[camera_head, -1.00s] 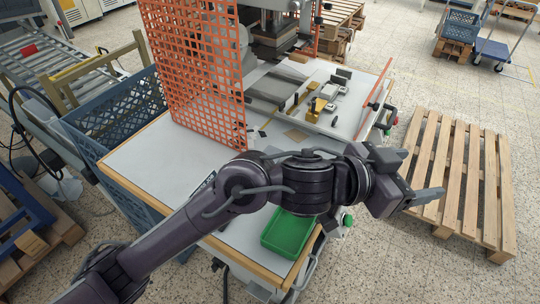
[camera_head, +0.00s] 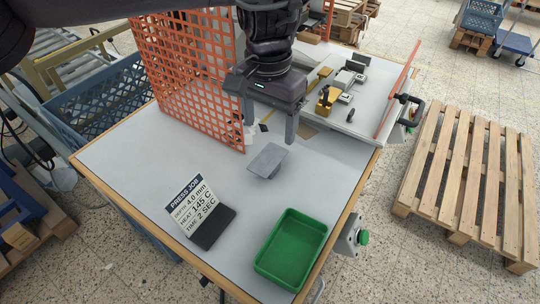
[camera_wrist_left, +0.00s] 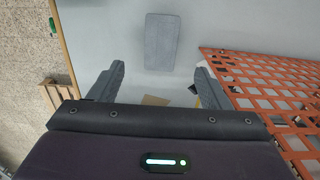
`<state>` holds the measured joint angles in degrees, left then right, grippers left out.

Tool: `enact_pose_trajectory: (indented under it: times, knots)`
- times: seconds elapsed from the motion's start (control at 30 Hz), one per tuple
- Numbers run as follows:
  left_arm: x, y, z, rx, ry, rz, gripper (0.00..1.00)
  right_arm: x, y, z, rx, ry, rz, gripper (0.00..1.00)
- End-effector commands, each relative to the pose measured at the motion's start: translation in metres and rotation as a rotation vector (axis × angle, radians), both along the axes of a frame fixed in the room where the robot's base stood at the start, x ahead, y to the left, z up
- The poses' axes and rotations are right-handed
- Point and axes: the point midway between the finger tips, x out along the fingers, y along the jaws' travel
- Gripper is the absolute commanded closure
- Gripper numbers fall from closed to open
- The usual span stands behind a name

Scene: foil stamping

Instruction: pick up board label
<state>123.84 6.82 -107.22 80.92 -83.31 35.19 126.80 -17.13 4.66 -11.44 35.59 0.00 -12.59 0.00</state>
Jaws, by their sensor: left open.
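A small flat tan piece, which looks like the board label, (camera_head: 307,131) lies on the white table beside my left gripper (camera_head: 270,139). In the left wrist view the tan piece (camera_wrist_left: 155,100) shows low between the fingers, partly hidden by the gripper body. My left gripper (camera_wrist_left: 160,68) is open and empty, its fingers pointing down above the table. A grey rectangular block (camera_head: 268,161) lies just in front of the fingers; it also shows beyond the fingertips in the left wrist view (camera_wrist_left: 161,42). My right gripper is not in view.
An orange mesh guard (camera_head: 192,75) stands close left of the gripper. A green tray (camera_head: 290,250) and a PRESS JOB card (camera_head: 188,208) stand at the table's front. A fixture with yellow parts (camera_head: 326,98) is behind right. The table's left part is clear.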

Motion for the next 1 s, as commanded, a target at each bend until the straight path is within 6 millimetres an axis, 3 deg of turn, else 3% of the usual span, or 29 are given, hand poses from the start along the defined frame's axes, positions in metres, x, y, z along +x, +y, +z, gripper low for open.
enact_pose_trajectory:
  times: [0.6, 0.87, 1.0]
  knots:
    - [-0.001, 0.002, -0.071, 0.004, 0.001, 0.010, 0.29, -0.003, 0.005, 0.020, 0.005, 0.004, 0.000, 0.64]
    - [-0.001, 0.002, -0.075, 0.004, -0.001, 0.010, 0.29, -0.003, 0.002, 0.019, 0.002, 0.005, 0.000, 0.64]
    - [-0.001, 0.002, -0.074, 0.003, -0.001, 0.009, 0.47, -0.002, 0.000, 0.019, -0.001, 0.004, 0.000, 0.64]
